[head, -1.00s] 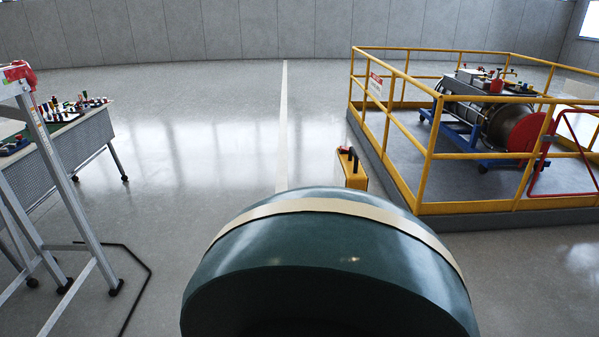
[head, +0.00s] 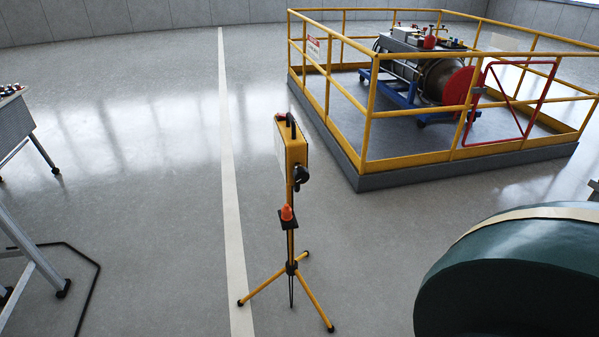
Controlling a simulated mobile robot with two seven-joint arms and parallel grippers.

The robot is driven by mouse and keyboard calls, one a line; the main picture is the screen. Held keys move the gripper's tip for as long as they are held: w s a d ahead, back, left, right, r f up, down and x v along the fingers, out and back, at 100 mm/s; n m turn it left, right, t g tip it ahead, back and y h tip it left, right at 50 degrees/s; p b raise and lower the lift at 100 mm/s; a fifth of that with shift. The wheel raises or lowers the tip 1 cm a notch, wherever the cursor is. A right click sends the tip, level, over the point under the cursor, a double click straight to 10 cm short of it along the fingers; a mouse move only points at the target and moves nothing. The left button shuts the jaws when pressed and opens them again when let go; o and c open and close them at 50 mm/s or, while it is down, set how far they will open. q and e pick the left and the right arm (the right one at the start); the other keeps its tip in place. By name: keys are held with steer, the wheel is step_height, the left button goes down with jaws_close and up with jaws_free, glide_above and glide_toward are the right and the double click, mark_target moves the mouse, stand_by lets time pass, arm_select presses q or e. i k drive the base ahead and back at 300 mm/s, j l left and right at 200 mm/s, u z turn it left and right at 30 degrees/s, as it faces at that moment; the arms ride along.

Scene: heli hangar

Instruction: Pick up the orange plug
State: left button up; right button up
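The orange plug (head: 287,213) is small and sits upright on a small dark shelf (head: 289,224) on the pole of a yellow tripod stand (head: 291,268) in the head view. A yellow box (head: 293,147) with a black handle tops the stand, above the plug. A black knob or connector (head: 301,176) is on the box's lower right side. Neither of my grippers is in view.
A large dark green rounded object (head: 510,270) fills the lower right. A yellow-railed platform (head: 470,160) with an engine on a blue cart (head: 405,95) stands behind. A table (head: 18,125) and ladder legs (head: 38,262) are at left. Floor around the tripod is clear.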

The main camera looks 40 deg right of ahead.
mark_target(286, 216)
steer(key=z, duration=1.1)
steer(key=u, duration=2.55)
steer(key=i+l+z, duration=0.8)
steer(key=i, duration=0.25)
steer(key=i+z, duration=0.45)
steer(key=i, duration=0.15)
steer(key=i+z, duration=0.4)
steer(key=i, duration=0.2)
steer(key=i+j+z, duration=0.25)
steer(key=i+z, duration=0.15)
steer(key=i, duration=0.15)
steer(key=i+z, duration=0.15)
steer(key=z, duration=0.25)
steer(key=i+j+z, duration=0.1)
steer(key=z, duration=0.3)
steer(key=i+j+z, duration=0.1)
steer(key=z, duration=0.25)
steer(key=j+z, duration=0.4)
steer(key=i+l, duration=0.05)
steer(key=l, duration=0.05)
